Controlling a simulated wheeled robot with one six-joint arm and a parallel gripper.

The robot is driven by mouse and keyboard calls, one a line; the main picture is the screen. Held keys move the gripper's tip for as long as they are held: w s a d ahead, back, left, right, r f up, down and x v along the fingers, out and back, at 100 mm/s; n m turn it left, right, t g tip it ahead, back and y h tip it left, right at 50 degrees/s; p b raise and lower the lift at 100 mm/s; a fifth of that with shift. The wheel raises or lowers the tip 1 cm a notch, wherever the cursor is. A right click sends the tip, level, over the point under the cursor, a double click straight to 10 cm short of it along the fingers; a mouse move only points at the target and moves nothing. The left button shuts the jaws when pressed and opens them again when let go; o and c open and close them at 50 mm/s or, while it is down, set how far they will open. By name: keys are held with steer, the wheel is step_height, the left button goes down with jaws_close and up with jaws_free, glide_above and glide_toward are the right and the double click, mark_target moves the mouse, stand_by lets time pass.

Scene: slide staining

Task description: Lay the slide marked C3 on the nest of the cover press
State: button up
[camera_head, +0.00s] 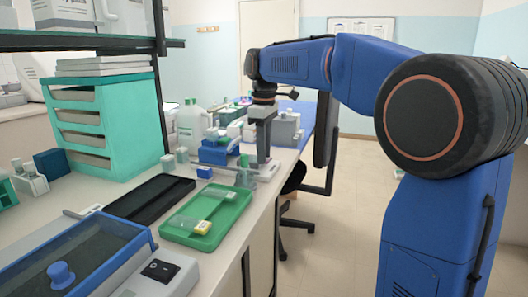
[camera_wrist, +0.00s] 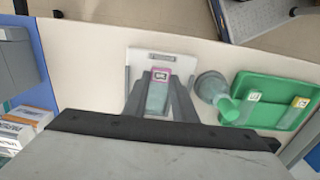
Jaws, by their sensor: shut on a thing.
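My gripper (camera_wrist: 159,98) points down over the bench, its two fingers shut on a slide (camera_wrist: 158,92) with a pink-edged label. The mark on the label is too small to read. In the wrist view, the slide appears over a white plate (camera_wrist: 186,62) with dark side rails and a small dark label, seemingly the cover press. I cannot tell whether the slide touches the plate. In the head view my gripper (camera_head: 263,145) is above the pale plate (camera_head: 267,172); the held slide cannot be made out there.
A green tray (camera_head: 180,235) with slides, one yellow-labelled (camera_head: 203,227), lies nearer on the bench. A black tray (camera_head: 150,199), blue glass-lidded box (camera_head: 80,262) and teal drawer unit (camera_head: 128,118) are left.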

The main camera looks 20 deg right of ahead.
steer(key=shift+f, duration=0.55)
steer(key=o, duration=1.1)
step_height(320, 180, up, 18)
steer(key=shift+d+r, duration=0.1)
steer(key=shift+r, duration=0.15)
steer(key=s+d+f+m+t, duration=0.1)
steer(key=s+d+f+m, duration=0.1)
steer(key=s+f, duration=0.9)
steer(key=s+d+f+m+t, duration=0.2)
steer(key=s+f+m, duration=0.3)
steer(key=s+f, duration=0.6)
steer(key=s+d+f+m+t, duration=0.1)
steer(key=s+d+f+m, duration=0.2)
steer(key=s+f, duration=0.8)
steer(key=shift+s+f+m+t, duration=0.15)
steer(key=shift+f+m+t, duration=0.05)
steer(key=shift+f, duration=0.7)
steer(key=shift+s+f+m+t, duration=0.15)
steer(key=shift+f+m+t, duration=0.05)
steer(key=shift+f, duration=0.7)
